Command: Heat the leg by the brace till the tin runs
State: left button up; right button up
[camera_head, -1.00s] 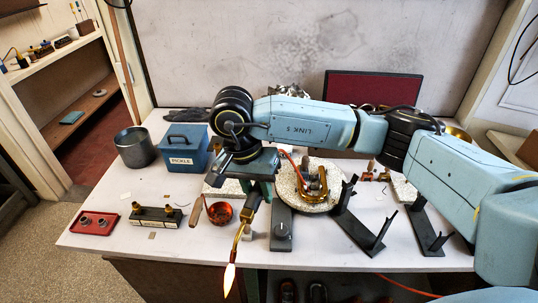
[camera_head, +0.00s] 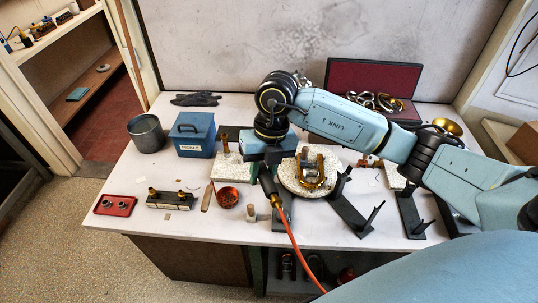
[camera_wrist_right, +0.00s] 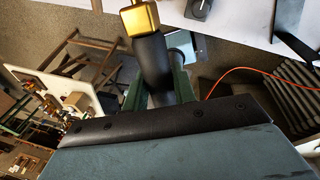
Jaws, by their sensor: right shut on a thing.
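The brass U-shaped tube (camera_head: 322,170) with its two legs and brace lies on a round pale soldering board (camera_head: 291,184) right of my right gripper. My right gripper (camera_head: 266,165) is shut on the dark torch handle (camera_head: 268,185), just left of the round board. The handle and the gripper's green fingers also show in the right wrist view, with a brass block (camera_wrist_right: 140,18) at the handle's end. The torch's nozzle tip and flame are hidden, so I cannot tell where it points. The brace joint is too small to judge the tin. My left gripper is out of view.
An orange hose (camera_head: 294,243) trails from the handle over the front edge. Black stands (camera_head: 346,212) are right of the board.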

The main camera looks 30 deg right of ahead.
jog(key=m, duration=0.2)
jog(key=r+m+t+p, duration=0.1)
jog(key=m, duration=0.1)
jog(key=m+p, duration=0.1)
jog(key=m, duration=0.1)
jog(key=shift+s+d+r+m, duration=0.15)
jog(key=shift+d+r+m, duration=0.15)
jog(key=shift+d+m, duration=0.1)
jog(key=shift+d+r+m+t+p, duration=0.1)
jog(key=shift+m+t+p, duration=0.15)
jog(key=shift+m, duration=0.35)
jog(key=shift+d+r+m+t+p, duration=0.1)
jog(key=shift+m+t+p, duration=0.1)
jog(key=shift+m, duration=1)
jog(key=w+d+f+b, duration=0.1)
jog(key=d+f+b, duration=0.2)
jog(key=f, duration=1)
jog(key=shift+w+d+b, duration=0.15)
jog(key=shift+w+b, duration=0.25)
jog(key=shift+b, duration=1.45)
